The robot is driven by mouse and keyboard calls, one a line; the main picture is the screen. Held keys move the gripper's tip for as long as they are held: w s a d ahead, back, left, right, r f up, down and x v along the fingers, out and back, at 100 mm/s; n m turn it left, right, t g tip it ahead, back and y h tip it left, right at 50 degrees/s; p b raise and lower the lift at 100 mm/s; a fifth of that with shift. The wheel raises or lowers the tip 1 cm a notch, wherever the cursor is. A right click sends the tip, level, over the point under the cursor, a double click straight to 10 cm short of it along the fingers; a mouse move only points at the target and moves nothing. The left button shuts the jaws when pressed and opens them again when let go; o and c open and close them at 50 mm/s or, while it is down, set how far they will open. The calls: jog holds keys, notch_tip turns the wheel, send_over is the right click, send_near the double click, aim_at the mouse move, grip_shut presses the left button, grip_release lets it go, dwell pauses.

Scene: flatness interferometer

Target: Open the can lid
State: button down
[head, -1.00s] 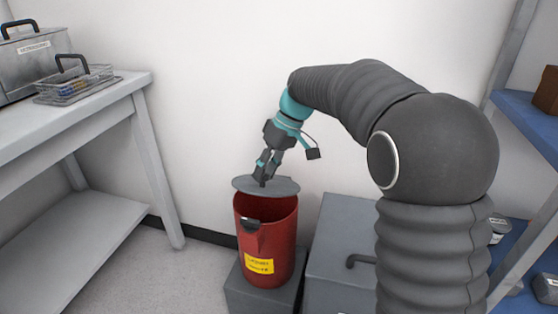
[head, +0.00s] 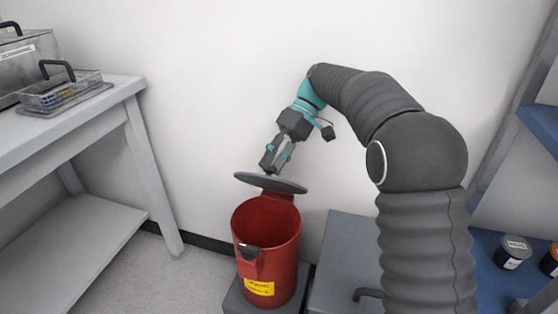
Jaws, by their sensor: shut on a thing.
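The red can (head: 267,250) stands on a grey block, with a black latch or handle at its front rim and a yellow label low on its side. Its grey lid (head: 270,184) is raised above the rear of the rim and tilted, and the can's red interior shows below it. My gripper (head: 270,168) is at the top of the lid, pointing down and left. It is shut on the lid; the exact grip point is small and partly hidden by the fingers.
A grey bench (head: 110,108) with a wire basket (head: 66,92) stands on the left. A grey cabinet (head: 338,255) with a dark handle is right of the can. The white wall is close behind.

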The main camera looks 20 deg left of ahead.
jog(key=c, duration=0.8)
grip_release()
jog(key=shift+a, duration=0.1)
jog(key=shift+c, duration=0.2)
